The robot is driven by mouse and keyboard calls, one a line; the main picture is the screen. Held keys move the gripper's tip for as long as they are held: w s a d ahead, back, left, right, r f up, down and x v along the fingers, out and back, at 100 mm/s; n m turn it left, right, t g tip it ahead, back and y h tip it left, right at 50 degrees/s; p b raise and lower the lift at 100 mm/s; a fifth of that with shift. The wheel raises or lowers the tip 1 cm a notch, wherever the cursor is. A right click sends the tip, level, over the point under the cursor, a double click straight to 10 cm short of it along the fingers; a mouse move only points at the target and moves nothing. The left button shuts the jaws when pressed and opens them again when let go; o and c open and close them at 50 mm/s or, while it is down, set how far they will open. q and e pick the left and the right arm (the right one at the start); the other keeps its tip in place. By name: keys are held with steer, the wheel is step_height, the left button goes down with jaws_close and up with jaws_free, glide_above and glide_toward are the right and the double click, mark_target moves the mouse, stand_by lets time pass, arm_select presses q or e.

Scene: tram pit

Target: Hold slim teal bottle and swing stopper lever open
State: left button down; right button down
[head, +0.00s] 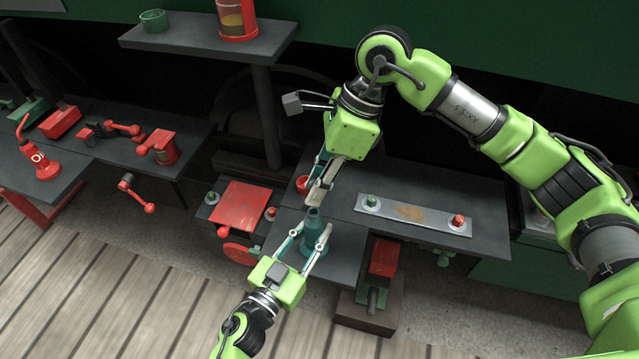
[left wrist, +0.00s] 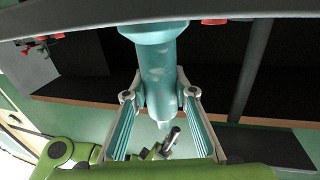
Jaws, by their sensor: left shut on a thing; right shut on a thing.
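The slim teal bottle (head: 316,236) stands upright on the dark grey bench in the head view, with its neck pointing up. My left gripper (head: 312,232) is shut on its body, one finger on each side. In the left wrist view the bottle (left wrist: 160,65) lies between the two finger pads of my left gripper (left wrist: 162,94). My right gripper (head: 317,196) is just above the bottle's neck, its fingers close together and pointing down. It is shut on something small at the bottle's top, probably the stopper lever. My fingers hide the stopper and lever, so the lever's angle cannot be told.
A metal plate (head: 412,214) with a green and a red knob lies to the right. A red block (head: 384,257) is at the front right. A red oil can (head: 41,160) stands on the left bench.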

arm_select(q)
steer(key=shift+d, duration=0.1)
arm_select(e)
steer(key=c, duration=1.8)
jaws_free()
steer(key=v, duration=1.2)
arm_select(q)
steer(key=c, duration=1.6)
jaws_free()
